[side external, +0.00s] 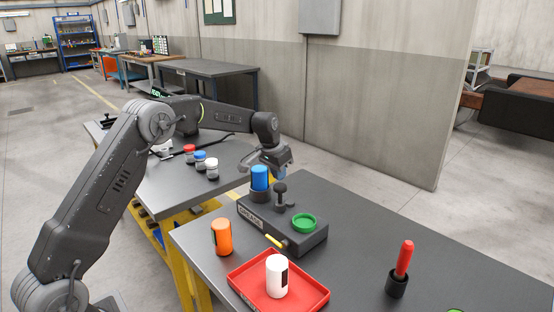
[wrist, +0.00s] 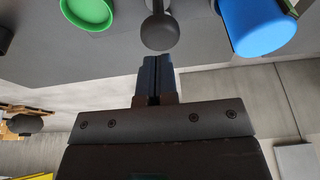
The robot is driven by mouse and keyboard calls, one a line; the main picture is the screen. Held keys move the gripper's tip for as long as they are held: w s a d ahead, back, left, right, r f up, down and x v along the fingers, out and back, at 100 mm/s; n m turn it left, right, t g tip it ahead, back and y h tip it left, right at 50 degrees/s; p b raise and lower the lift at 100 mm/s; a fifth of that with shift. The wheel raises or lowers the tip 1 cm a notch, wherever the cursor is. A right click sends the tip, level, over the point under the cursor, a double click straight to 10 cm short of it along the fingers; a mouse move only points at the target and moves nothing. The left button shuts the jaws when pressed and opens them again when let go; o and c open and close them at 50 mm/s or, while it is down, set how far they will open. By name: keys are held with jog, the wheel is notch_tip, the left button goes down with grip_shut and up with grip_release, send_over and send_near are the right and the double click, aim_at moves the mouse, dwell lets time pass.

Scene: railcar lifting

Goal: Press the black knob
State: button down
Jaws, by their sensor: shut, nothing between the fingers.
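The black knob (side external: 281,188) stands upright on a stem on a dark box (side external: 303,245). In the wrist view the knob (wrist: 160,31) is at top centre, just beyond my fingertips. My gripper (side external: 279,176) is above and behind the knob, partly hidden by the blue cylinder. In the wrist view my gripper (wrist: 158,62) has its fingers shut together with nothing between them. A small gap seems to lie between fingertips and knob, but I cannot tell whether they touch.
A blue cylinder (side external: 260,178) and a green ring (side external: 303,222) flank the knob. A yellow lever (side external: 274,241) is at the box's front. An orange cylinder (side external: 222,237), a red tray (side external: 312,293) holding a white cylinder (side external: 275,278), and a red-handled tool (side external: 404,258) stand nearby.

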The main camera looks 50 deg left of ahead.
aim_at(279, 186)
jog(key=shift+f, duration=0.95)
jog(key=shift+f, duration=1.85)
jog(key=shift+r, duration=0.4)
jog(key=w+v, duration=0.1)
jog(key=v, duration=1.2)
jog(key=shift+r, duration=0.4)
